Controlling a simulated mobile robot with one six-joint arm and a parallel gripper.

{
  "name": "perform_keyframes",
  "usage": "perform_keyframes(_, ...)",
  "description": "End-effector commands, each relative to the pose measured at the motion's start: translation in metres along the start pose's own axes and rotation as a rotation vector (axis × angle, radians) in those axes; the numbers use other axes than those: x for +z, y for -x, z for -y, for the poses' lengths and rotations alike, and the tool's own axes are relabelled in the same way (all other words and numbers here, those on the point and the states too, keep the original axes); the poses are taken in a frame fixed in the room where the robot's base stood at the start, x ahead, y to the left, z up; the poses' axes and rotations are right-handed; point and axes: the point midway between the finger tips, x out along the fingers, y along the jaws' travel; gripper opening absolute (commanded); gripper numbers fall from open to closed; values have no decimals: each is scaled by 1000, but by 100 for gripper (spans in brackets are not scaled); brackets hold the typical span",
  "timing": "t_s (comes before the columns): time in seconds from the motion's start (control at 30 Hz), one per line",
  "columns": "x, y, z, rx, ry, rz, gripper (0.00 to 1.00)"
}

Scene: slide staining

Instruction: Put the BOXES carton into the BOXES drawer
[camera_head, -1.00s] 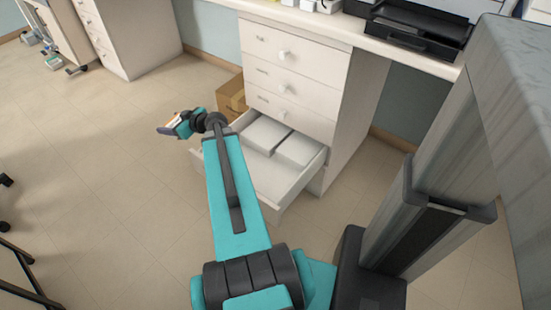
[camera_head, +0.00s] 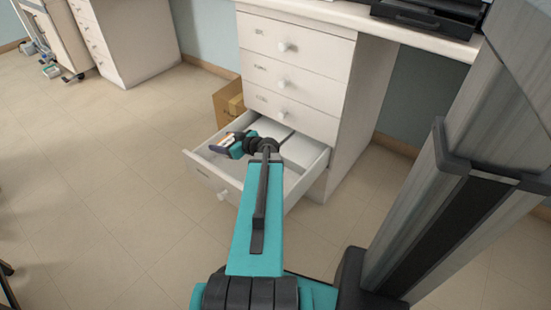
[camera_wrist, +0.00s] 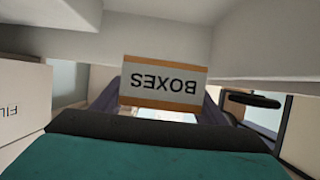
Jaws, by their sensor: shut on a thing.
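The BOXES carton (camera_wrist: 165,82) is small, with a white label and orange-brown edges. In the wrist view its lettering reads upside down. My gripper (camera_head: 226,144) is shut on it; dark fingers show on both sides of the carton in the wrist view. In the head view the carton (camera_head: 219,146) is over the left part of the open bottom drawer (camera_head: 212,180) and apart from its floor, as far as I can tell. The label on this drawer's front is too small to read. White cartons (camera_head: 300,152) lie at the drawer's back.
Several shut drawers (camera_head: 290,62) with round white knobs are above the open one. A brown cardboard box (camera_head: 229,101) stands on the floor left of the cabinet. A black tray (camera_head: 425,14) is on the countertop.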

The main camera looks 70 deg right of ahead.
Motion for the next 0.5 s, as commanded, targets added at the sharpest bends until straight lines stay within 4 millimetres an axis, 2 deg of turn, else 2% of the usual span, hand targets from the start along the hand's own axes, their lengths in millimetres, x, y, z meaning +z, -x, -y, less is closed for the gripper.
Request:
perform_keyframes(0.33, 2, -1, 0, 0, 0, 0, 44)
perform_keyframes(0.5, 17, -8, 0, -1, 0, 1, 44)
